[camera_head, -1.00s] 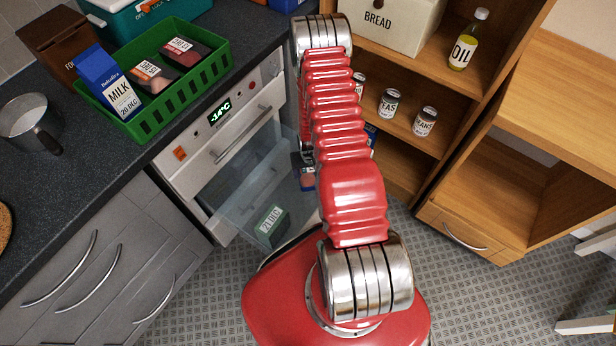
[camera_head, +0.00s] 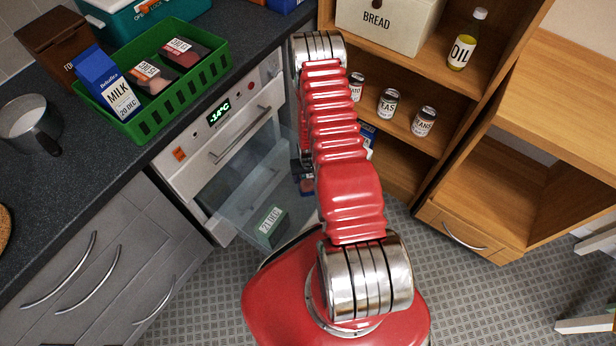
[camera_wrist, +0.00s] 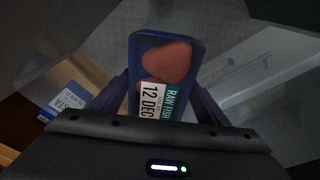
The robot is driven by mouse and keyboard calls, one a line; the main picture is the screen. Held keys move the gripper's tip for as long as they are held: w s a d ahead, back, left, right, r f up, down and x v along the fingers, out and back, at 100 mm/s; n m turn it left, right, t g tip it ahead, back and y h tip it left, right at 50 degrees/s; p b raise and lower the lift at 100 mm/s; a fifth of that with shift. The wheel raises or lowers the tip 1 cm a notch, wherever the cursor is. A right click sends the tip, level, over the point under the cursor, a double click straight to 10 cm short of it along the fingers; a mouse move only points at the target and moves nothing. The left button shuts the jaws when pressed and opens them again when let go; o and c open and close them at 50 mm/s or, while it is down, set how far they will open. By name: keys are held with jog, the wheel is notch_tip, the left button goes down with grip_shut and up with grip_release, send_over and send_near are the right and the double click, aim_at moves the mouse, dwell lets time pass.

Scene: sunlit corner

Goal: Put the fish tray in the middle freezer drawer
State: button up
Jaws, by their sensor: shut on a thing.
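The fish tray (camera_wrist: 165,72) is a blue tray with pinkish-orange contents and a label reading "RAW FISH 12 DEC". My gripper (camera_wrist: 159,88) is shut on it, with a dark finger on each side. In the head view, a small part of the fish tray (camera_head: 307,185) shows beside my red arm, which hides most of it. The white freezer (camera_head: 222,140) displays about -14°C. A clear drawer (camera_head: 240,190) stands pulled out below the handled front and holds a green pack (camera_head: 271,226). The fish tray is right of this drawer; their exact gap is unclear.
A green basket (camera_head: 190,98) with a milk carton and two dark trays stands on the counter (camera_head: 50,200). Wooden shelves (camera_head: 410,135) with tins, a bread box (camera_head: 385,22) and an oil bottle (camera_head: 464,40) stand right of the arm. A pasta box (camera_wrist: 68,100) shows in the wrist view.

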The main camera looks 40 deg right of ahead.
aim_at(309, 180)
jog(key=shift+f, duration=0.55)
jog(key=o, duration=1.3)
jog(key=shift+o, duration=0.2)
notch_tip(309, 180, up, 13)
jog(key=s, duration=0.1)
jog(key=shift+s+a, duration=0.3)
jog(key=shift+a, duration=0.1)
